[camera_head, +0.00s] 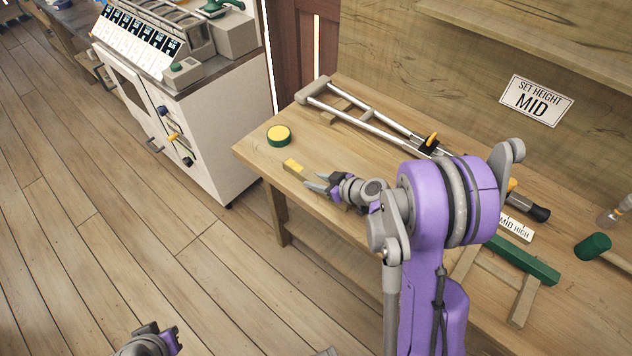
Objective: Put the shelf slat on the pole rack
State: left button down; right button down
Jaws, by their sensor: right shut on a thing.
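My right gripper (314,183) is over the left part of the workbench, with its fingers pointing left. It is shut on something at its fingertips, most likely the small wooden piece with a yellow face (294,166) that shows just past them. The fingers and the angle hide how it is held. I cannot pick out the shelf slat or the pole rack for certain. My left gripper (168,341) shows only in part at the bottom edge, low over the floor, and its opening is not clear.
On the workbench (262,150) are a yellow-topped green round tin (279,135), a crutch (366,115) at the back and a wooden frame with a green bar (522,258). A "SET HEIGHT MID" sign (537,100) hangs behind. A white cabinet (205,135) stands left; floor between is clear.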

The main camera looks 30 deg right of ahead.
aim_at(316, 180)
notch_tip(316, 180, up, 10)
jog(key=shift+f+p, duration=0.15)
jog(key=shift+p, duration=0.65)
jog(key=a+f+m+h, duration=0.1)
jog(key=f, duration=0.1)
jog(key=a+f+h, duration=0.1)
jog(key=f, duration=0.1)
jog(key=a+f+m+t+h, duration=0.1)
jog(key=shift+w+a+f+m, duration=0.3)
jog(key=shift+w+a+f, duration=0.05)
jog(key=shift+a+f, duration=0.05)
jog(key=shift+m+h, duration=0.9)
jog(key=shift+s+a+r, duration=0.1)
jog(key=shift+s+a, duration=0.1)
jog(key=shift+a, duration=0.7)
jog(key=shift+s+a+r, duration=0.15)
jog(key=shift+a, duration=0.75)
jog(key=shift+s+a+r, duration=0.1)
jog(key=shift+s+a, duration=0.1)
jog(key=shift+a, duration=0.7)
